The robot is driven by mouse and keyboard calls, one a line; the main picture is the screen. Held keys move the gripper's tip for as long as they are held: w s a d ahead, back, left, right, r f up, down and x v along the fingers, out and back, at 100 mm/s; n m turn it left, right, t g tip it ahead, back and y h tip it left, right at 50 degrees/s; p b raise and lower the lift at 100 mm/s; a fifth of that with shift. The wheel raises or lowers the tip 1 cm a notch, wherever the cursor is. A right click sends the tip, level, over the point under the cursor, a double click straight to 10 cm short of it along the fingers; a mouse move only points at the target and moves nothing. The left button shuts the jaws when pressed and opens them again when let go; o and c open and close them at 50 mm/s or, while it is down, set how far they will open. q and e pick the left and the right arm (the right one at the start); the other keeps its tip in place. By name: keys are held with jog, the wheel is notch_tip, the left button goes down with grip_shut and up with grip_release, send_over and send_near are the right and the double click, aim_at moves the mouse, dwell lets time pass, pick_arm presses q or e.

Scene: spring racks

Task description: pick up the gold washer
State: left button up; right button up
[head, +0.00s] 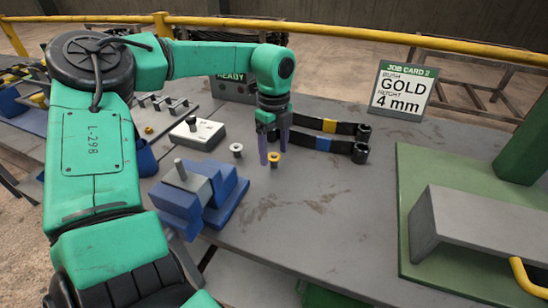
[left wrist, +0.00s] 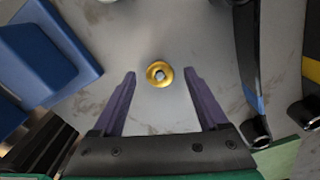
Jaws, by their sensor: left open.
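The gold washer (head: 274,160) lies flat on the grey table in the head view. In the left wrist view the gold washer (left wrist: 160,75) is a round ring with a pale centre, between and just beyond the fingertips. My left gripper (head: 269,160) points down over the table right by the washer. Its purple fingers (left wrist: 160,74) are spread, with nothing between them touching the washer. My right gripper is not in view.
A silver washer-like piece (head: 236,150) stands left of the gold one. A blue vise (head: 197,195) is front left. A job card (head: 402,91) reads GOLD, 4 mm. The table's front centre is clear.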

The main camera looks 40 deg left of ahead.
pick_arm(q)
jog(key=shift+f, duration=0.15)
jog(key=c, duration=1.1)
